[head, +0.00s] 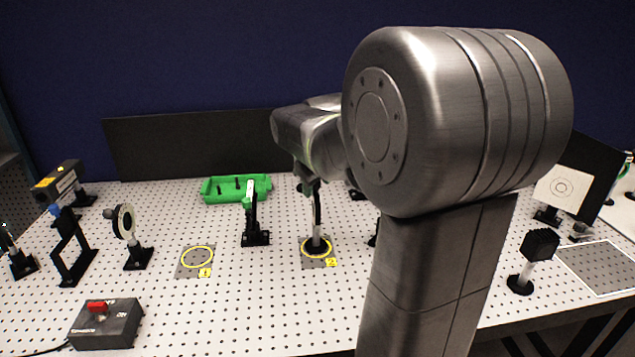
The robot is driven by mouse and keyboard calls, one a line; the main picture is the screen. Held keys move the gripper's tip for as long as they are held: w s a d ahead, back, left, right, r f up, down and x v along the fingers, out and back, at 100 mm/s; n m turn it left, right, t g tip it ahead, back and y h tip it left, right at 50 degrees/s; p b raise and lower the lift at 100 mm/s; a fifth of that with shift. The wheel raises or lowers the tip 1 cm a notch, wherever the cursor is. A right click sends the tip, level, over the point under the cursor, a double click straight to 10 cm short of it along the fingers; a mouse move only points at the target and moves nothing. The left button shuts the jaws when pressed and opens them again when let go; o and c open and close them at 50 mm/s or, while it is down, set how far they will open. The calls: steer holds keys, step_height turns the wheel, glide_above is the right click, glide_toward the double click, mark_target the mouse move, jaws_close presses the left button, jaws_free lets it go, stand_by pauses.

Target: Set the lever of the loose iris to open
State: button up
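My gripper (309,185) points down at the top of a post mount (317,243) standing upright in the right yellow ring. The gripper and arm hide most of the mount's upper part, so I cannot make out an iris or a lever there. Whether the fingers touch the mount or are open or shut is too small to tell. A round black mount with a pale face (128,222) stands upright at the left. I cannot tell whether it is the loose iris.
A green tray (237,197) lies at the back. The left yellow ring (197,257) is empty. A control box with a red switch (106,323) is front left. My arm hides the table's right-centre.

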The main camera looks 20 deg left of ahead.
steer(key=v, duration=1.4)
